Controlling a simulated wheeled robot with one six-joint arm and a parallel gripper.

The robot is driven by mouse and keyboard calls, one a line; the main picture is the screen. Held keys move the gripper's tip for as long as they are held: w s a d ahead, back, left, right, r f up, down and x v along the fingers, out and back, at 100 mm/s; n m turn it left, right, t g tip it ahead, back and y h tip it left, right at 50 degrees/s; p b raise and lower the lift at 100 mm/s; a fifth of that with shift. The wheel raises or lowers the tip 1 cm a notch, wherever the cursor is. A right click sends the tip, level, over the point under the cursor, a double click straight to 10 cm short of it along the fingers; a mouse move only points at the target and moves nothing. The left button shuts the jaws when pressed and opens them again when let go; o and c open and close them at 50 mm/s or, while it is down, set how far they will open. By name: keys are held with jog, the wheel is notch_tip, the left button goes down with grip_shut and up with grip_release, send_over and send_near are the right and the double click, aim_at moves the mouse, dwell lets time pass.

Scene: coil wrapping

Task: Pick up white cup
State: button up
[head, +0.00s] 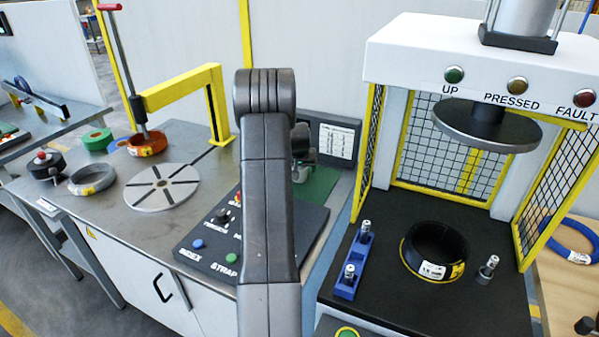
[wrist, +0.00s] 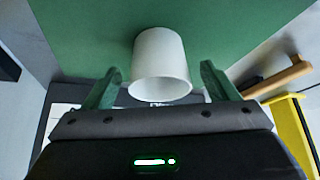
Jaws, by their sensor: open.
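The white cup (wrist: 160,66) shows in the wrist view, on a green surface (wrist: 75,35), with its round mouth turned toward the camera. My gripper (wrist: 160,85) is open, with one green finger on each side of the cup and visible gaps between fingers and cup. Nothing is held. In the head view my arm covers the middle of the picture; the gripper end (head: 303,140) shows only partly behind it, over a green mat (head: 318,186), and I cannot make out the cup there.
A control panel (head: 225,240) with buttons lies beside my arm. A slotted round plate (head: 162,187) and several coils stand on the left table. The press (head: 470,60) stands at right, with a black coil (head: 411,262) below its plate. A yellow part (wrist: 293,130) is at right in the wrist view.

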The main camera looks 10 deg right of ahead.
jog(key=shift+x, duration=1.4)
jog(key=c, duration=1)
jog(key=shift+c, duration=0.2)
